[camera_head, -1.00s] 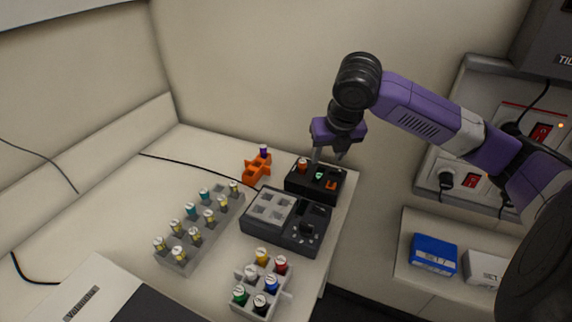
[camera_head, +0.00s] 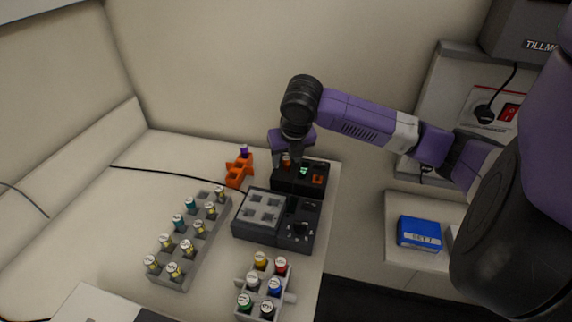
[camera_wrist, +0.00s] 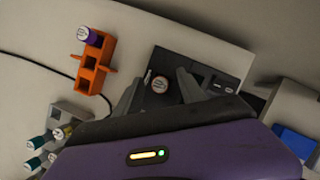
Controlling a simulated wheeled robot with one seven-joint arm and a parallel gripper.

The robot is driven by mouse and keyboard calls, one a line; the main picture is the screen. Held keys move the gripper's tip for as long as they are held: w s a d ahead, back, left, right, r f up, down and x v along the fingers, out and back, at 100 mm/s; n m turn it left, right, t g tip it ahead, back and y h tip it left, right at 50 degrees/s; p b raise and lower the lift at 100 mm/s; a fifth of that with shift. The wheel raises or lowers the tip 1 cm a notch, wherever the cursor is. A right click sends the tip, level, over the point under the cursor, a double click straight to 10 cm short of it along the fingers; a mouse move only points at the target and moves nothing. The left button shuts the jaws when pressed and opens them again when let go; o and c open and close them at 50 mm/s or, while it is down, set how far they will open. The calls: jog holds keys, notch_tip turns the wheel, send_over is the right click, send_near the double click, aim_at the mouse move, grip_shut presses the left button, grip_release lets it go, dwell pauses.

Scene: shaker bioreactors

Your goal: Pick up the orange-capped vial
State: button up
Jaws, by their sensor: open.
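The orange-capped vial (camera_head: 286,160) stands upright in the black device (camera_head: 293,183) at the back right of the table. In the wrist view, the round top of its cap (camera_wrist: 159,84) shows between my two fingers. My gripper (camera_head: 286,164) is open above the black device, one finger on either side of the vial. In the wrist view, my gripper (camera_wrist: 160,77) has gaps between both fingers and the cap. The vial's body is hidden below its cap.
An orange rack (camera_head: 236,174) with a purple-capped vial (camera_head: 243,151) stands just left of the device. A dark grey device (camera_head: 253,233) with a light block stands in front. A long grey rack (camera_head: 208,238) and a small rack (camera_head: 262,297) hold several vials.

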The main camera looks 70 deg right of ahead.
aim_at(286, 158)
jog(key=shift+f, duration=0.25)
grip_shut()
jog(key=shift+r, duration=0.2)
notch_tip(286, 158, up, 20)
jog(key=b, duration=0.1)
jog(key=shift+f, duration=0.15)
dwell(0.5)
jog(key=shift+w+a, duration=0.1)
